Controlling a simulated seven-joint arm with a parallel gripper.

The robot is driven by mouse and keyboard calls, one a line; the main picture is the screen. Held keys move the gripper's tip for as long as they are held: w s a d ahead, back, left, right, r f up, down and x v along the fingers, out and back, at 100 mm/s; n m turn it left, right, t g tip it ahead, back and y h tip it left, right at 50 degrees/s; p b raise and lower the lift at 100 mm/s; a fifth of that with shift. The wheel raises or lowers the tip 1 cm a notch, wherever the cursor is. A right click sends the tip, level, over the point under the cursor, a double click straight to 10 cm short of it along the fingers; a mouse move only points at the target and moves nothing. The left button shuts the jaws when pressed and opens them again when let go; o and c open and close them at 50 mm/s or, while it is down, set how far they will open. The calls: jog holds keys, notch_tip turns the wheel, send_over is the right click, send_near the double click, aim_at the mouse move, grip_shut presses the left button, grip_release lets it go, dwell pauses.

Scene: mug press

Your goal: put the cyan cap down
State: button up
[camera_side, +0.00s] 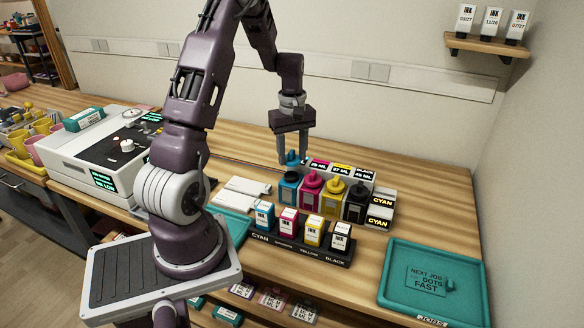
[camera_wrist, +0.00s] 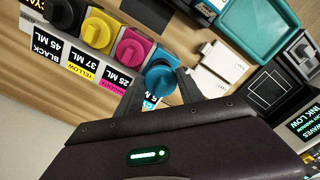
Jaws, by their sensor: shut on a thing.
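The cyan cap (camera_side: 292,158) is between the fingertips of my gripper (camera_side: 293,152), which is shut on it. In the side view the cap is above the cyan ink tank (camera_side: 289,188), whose top shows a dark patch, and looks apart from it. The wrist view shows the cyan cap (camera_wrist: 160,84) between the fingers (camera_wrist: 160,92), overlapping the tank top, so the height of the gap cannot be told there. The cyan tank's label is partly hidden by my gripper.
Capped magenta (camera_side: 311,187), yellow (camera_side: 334,196) and black (camera_side: 356,203) tanks stand close beside the cyan one. A cartridge rack (camera_side: 300,246) stands in front. White pieces (camera_side: 245,188) lie to the left. A teal tray (camera_side: 432,278) is at right; bare wood (camera_side: 415,215) lies behind it.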

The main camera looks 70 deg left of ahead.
aim_at(293, 152)
notch_tip(293, 152, up, 4)
jog(key=shift+f, duration=0.1)
jog(key=shift+w+d, duration=0.1)
jog(key=shift+d, duration=0.45)
jog(key=d+f+m, duration=0.4)
jog(key=d+f, duration=0.2)
jog(key=d, duration=0.3)
jog(key=f, duration=0.3)
jog(key=d+f, duration=0.1)
jog(key=f, duration=0.6)
jog(key=shift+d+f, duration=0.15)
jog(key=shift+d, duration=0.15)
jog(key=shift+f, duration=0.35)
jog(key=shift+f, duration=0.15)
jog(key=o, duration=1.3)
